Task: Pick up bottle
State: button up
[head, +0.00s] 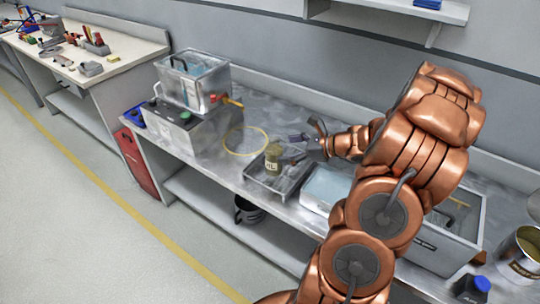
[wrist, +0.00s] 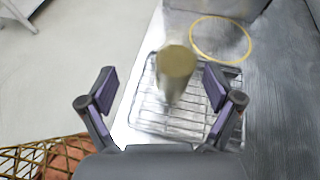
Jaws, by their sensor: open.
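The bottle (head: 273,158) is a small olive-yellow container with a label, standing in a shallow metal tray with a wire rack (head: 258,184) on the bench. In the wrist view the bottle (wrist: 175,68) shows from above, over the rack (wrist: 150,118), between and ahead of the fingertips. My gripper (head: 303,146) is beside the bottle, to its right in the head view. In the wrist view my gripper (wrist: 160,90) is open, with nothing between its fingers. Whether a finger touches the bottle cannot be told.
A yellow ring (head: 246,141) lies on the bench left of the bottle. A grey unit (head: 180,132) bearing a clear tank (head: 192,78) stands farther left. A water-filled basin (head: 325,188) is right of the tray. A dark pot (head: 247,210) sits on the lower shelf.

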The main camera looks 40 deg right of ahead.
aim_at(274, 154)
jog(key=shift+m+t+h, duration=0.3)
jog(key=shift+m+h, duration=0.1)
jog(key=shift+m, duration=0.3)
jog(key=shift+w+a+f+p, duration=0.15)
jog(key=shift+w+a+f, duration=0.05)
jog(key=shift+w+f, duration=0.85)
jog(key=shift+w+a+f+p, duration=0.1)
jog(key=shift+w+a+f, duration=0.1)
jog(key=shift+w+f, duration=0.75)
jog(key=shift+w+a+f+p, duration=0.15)
jog(key=shift+w+a+f, duration=0.05)
jog(key=shift+w+f, duration=0.85)
jog(key=shift+s, duration=0.1)
jog(key=c, duration=1.5)
jog(key=shift+r, duration=0.15)
